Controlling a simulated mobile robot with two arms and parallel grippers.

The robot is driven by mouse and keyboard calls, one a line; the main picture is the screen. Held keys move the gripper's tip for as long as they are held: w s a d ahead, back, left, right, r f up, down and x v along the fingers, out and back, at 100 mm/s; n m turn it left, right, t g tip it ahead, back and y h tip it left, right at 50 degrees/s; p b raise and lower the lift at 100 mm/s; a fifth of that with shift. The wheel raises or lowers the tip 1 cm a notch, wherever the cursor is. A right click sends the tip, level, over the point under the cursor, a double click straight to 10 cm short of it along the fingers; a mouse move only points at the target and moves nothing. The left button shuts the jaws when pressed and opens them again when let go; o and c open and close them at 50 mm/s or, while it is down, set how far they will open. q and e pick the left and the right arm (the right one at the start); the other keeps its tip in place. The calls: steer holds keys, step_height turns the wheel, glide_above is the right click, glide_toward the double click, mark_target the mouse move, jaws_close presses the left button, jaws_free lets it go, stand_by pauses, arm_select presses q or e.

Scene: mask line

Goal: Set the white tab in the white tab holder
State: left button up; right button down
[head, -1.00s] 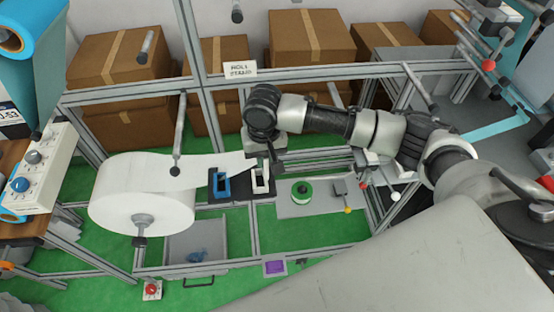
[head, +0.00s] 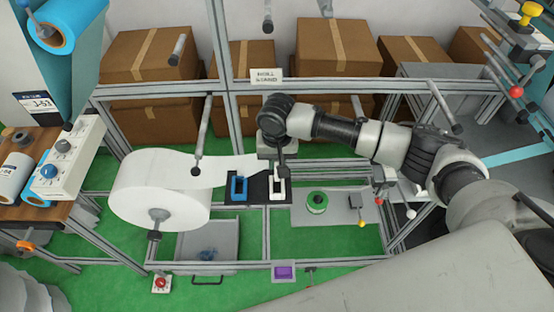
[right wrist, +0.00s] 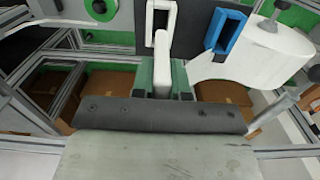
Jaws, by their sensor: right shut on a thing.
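The white tab (right wrist: 162,76) is held between the green fingertips of my right gripper (right wrist: 163,80) in the right wrist view. Its far end overlaps the near end of the white tab holder (right wrist: 149,22), an upright white frame. I cannot tell whether the tab touches the holder or is inside it. In the head view the white tab holder (head: 278,193) stands on a dark plate (head: 258,188), with my right gripper (head: 281,166) just above it, partly covering its top. The tab cannot be made out clearly there. My left gripper is out of view.
A blue holder (head: 239,188) stands left of the white one; it also shows in the right wrist view (right wrist: 226,30). A big white roll (head: 160,190) feeds a strip toward the plate. A green ring (head: 317,202) lies to the right. Metal frame bars (head: 330,86) run behind.

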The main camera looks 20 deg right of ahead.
steer(key=shift+f+b, duration=1.8)
steer(key=shift+b, duration=0.25)
steer(key=shift+f, duration=0.1)
steer(key=shift+f+b, duration=0.3)
steer(key=shift+f, duration=1.6)
steer(key=shift+p, duration=0.55)
steer(key=shift+f, duration=0.25)
steer(key=c, duration=1.1)
jaws_free()
steer(key=shift+o, duration=0.2)
